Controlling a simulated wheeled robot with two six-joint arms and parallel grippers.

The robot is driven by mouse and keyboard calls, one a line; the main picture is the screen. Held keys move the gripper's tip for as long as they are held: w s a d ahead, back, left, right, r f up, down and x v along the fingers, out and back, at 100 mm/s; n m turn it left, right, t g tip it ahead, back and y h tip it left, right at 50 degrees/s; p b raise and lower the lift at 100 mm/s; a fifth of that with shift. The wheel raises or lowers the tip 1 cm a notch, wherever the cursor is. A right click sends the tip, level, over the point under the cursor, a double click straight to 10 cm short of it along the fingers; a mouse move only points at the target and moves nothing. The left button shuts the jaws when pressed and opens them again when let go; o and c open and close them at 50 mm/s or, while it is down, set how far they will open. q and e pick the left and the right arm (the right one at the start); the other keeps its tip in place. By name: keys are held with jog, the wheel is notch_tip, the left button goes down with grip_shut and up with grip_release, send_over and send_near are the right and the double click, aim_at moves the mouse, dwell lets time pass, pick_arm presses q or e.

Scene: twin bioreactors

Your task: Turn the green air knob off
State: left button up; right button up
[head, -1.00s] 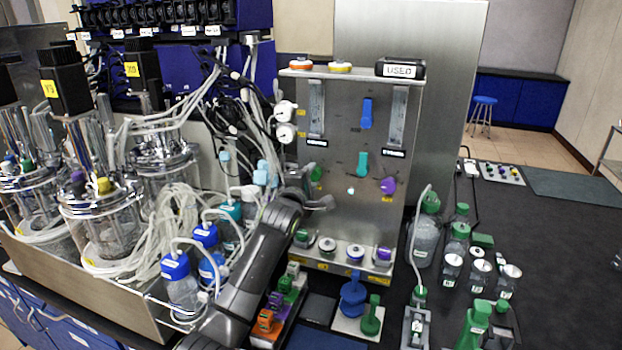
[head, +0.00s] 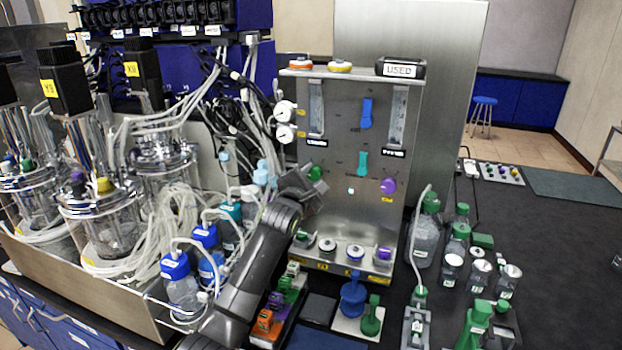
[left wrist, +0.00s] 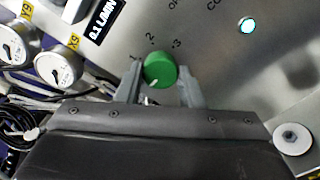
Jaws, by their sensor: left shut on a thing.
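The green air knob (left wrist: 160,70) is on the steel front panel, with numbers 1, 2 and 3 marked around it. A white pointer mark shows at its lower edge in the left wrist view. It also shows in the head view (head: 315,173) at the panel's lower left. My left gripper (left wrist: 160,84) has one finger on each side of the knob and is shut on it. In the head view the left gripper (head: 312,190) reaches the panel from below left, just under the knob. My right gripper is not in view.
The steel panel (head: 340,215) also carries a blue lever (head: 366,113), a teal lever (head: 362,163) and a purple knob (head: 388,186). Two round gauges (head: 285,122) sit at its left edge. Tubes and bottles (head: 181,282) crowd the left. Several bottles stand at the right.

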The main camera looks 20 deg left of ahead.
pick_arm(q)
jog(key=o, duration=1)
jog(key=shift+s, duration=0.1)
jog(key=s+b, duration=0.3)
jog(key=s, duration=1.4)
jog(key=shift+s+a, duration=0.15)
jog(key=shift+a, duration=0.15)
